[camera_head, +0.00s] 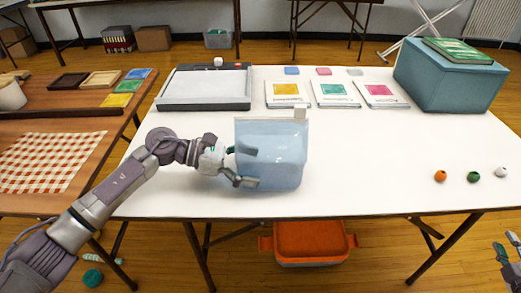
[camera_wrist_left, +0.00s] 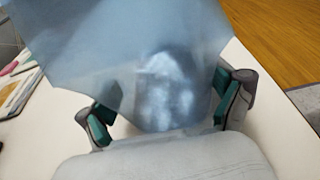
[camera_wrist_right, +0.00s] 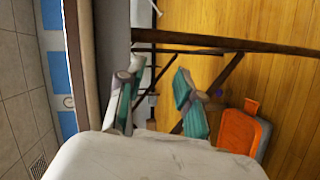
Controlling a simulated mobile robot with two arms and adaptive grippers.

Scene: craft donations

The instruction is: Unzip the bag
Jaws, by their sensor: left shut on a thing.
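The bag (camera_head: 278,155) is a pale blue, see-through pouch standing on the white table in the head view. A small whitish tab (camera_head: 300,114) shows at the right end of its top edge. My left gripper (camera_head: 248,166) is shut on the bag's left side, below the top edge. In the left wrist view the bag (camera_wrist_left: 155,50) fills the space between the two green-padded fingers (camera_wrist_left: 163,112). Whether the zip is open cannot be told. My right gripper (camera_head: 509,262) is off the table's right front corner; in the right wrist view its fingers (camera_wrist_right: 158,102) are apart and empty.
Behind the bag are a grey flat device (camera_head: 205,88), several craft packets (camera_head: 333,92) and a teal box (camera_head: 448,80). Several small balls (camera_head: 473,177) lie at the right. An orange bin (camera_head: 308,243) is below the table.

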